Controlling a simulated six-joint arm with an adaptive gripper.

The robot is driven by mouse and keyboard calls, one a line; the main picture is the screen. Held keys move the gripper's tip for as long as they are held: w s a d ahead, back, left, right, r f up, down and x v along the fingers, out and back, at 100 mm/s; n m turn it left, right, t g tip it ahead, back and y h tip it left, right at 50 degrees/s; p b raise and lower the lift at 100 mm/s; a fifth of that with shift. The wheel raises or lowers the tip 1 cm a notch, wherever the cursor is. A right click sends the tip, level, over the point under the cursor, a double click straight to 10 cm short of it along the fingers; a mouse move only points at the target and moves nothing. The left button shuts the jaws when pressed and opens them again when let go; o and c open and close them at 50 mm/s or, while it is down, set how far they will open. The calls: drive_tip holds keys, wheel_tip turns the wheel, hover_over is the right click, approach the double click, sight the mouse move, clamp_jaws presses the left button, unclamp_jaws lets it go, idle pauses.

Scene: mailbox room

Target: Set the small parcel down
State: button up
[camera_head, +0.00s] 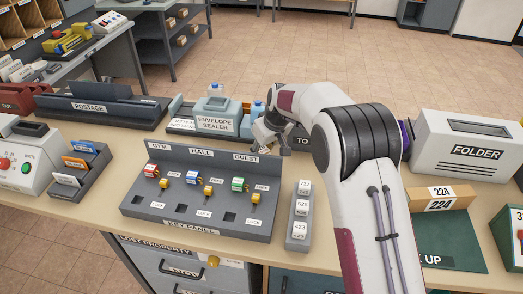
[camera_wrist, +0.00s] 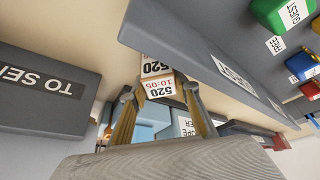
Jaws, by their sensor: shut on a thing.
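My gripper (camera_head: 266,142) is above the far side of the table, between the envelope sealer and the key panel. In the wrist view my gripper (camera_wrist: 161,98) is shut on a small parcel (camera_wrist: 157,88), a little box with white labels reading 520 and 10:05. The parcel cannot be made out clearly in the head view. The TO SEND tray (camera_head: 302,141) is mostly hidden behind my arm; its lettered wall (camera_wrist: 45,88) shows at the left of the wrist view.
The key panel (camera_head: 200,222) stands in front of my gripper, with the envelope sealer (camera_head: 214,124) behind-left. A number stand (camera_head: 299,218) is right of the panel. A box marked 224 (camera_head: 440,198) sits on a green mat (camera_head: 455,240) before the folder machine (camera_head: 470,148).

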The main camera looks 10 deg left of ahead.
drive_tip(key=shift+f, duration=0.1)
drive_tip(key=o, duration=1.3)
drive_tip(key=shift+v, duration=6.1)
